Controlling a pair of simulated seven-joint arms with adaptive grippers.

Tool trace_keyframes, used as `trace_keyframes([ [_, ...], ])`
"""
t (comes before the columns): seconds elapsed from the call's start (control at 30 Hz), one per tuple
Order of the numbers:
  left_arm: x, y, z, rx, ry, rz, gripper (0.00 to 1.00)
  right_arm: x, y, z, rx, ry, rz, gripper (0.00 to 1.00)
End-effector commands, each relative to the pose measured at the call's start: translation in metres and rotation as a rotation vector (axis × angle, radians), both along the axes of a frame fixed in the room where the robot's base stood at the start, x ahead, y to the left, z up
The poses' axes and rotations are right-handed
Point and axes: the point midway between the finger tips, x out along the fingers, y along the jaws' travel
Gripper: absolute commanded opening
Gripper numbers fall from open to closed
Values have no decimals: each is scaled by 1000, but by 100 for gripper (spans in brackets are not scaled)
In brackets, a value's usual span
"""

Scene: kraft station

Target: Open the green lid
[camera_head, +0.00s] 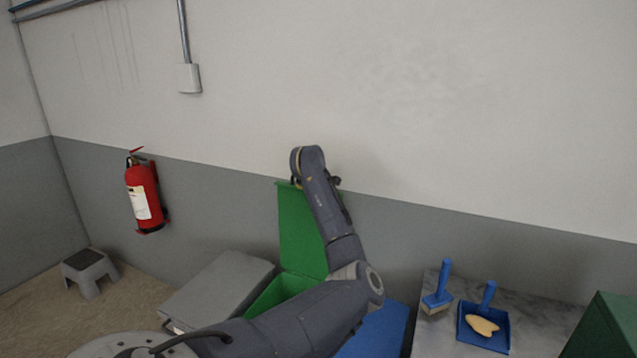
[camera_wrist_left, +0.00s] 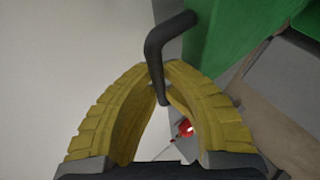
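The green lid (camera_head: 300,235) stands raised, close to upright, above the green bin (camera_head: 283,290), whose open top shows below it. My left arm reaches up in front of the lid and hides part of it and of the bin. My left gripper (camera_wrist_left: 162,72) has its yellow fingers drawn together around a dark bent handle (camera_wrist_left: 169,38) at the edge of the green lid, which also shows in the left wrist view (camera_wrist_left: 240,30). In the head view the fingers are mostly hidden behind the wrist. My right gripper is not in view.
A grey lid (camera_head: 217,290) is left of the green bin and a blue surface (camera_head: 378,332) is right of it. A counter (camera_head: 545,325) holds a blue brush (camera_head: 440,285) and a blue dustpan (camera_head: 484,335). A fire extinguisher (camera_head: 143,195) hangs on the wall; a step stool (camera_head: 88,270) stands below.

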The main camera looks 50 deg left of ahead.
Motion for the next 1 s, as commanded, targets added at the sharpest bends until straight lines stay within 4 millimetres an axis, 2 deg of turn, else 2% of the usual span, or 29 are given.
trace_keyframes([
  [0.2,-2,10,-3,-3,2,10,0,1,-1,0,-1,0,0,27],
  [0.57,-2,10,-3,-3,3,11,0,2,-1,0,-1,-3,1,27],
  [0.6,-2,10,-3,-3,3,11,13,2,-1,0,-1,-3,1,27],
  [0.8,-2,11,-2,-2,3,12,34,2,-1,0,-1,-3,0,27],
  [1.0,-2,11,-3,-2,4,12,34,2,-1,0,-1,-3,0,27],
])
